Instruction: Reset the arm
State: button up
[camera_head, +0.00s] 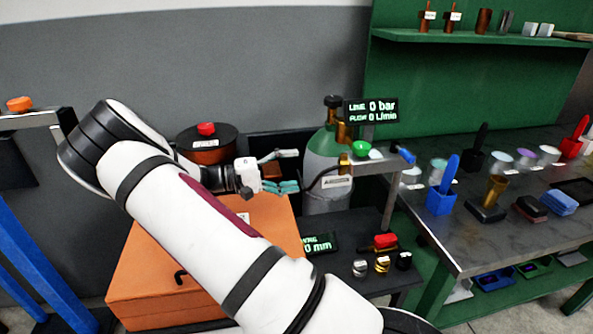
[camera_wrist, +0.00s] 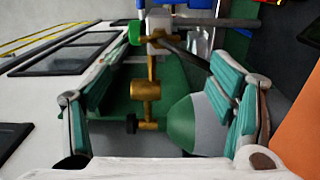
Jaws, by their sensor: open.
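My gripper (camera_head: 280,172) is open and empty in the middle of the head view, at the end of my white arm, with teal pads on its fingers. In the wrist view its two fingers (camera_wrist: 160,105) stand wide apart, one at each side. Beyond them is the green-topped gas cylinder (camera_wrist: 183,125) with its brass regulator (camera_wrist: 147,90). In the head view the cylinder (camera_head: 322,145) stands just right of my gripper. I cannot tell the exact gap between the fingers and the cylinder.
An orange cabinet (camera_head: 150,285) stands below my arm. A grey workbench (camera_head: 465,240) at right holds blue, black and red holders and cups. Red, brass and black knobs (camera_head: 382,263) sit on the dark low surface.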

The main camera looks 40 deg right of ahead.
dwell(0.4)
jog(key=s+a+r+n+t+y, duration=0.3)
jog(key=s+a+r+t+y, duration=0.4)
jog(key=s+a, duration=0.4)
jog(key=s+a+r+n+t+y, duration=0.3)
jog(key=s+a+r+t+y, duration=0.4)
jog(key=s+a, duration=0.4)
jog(key=shift+s+a+n+t+y, duration=0.25)
jog(key=shift+a+y, duration=0.35)
jog(key=shift+a, duration=1.25)
jog(key=shift+r, duration=0.1)
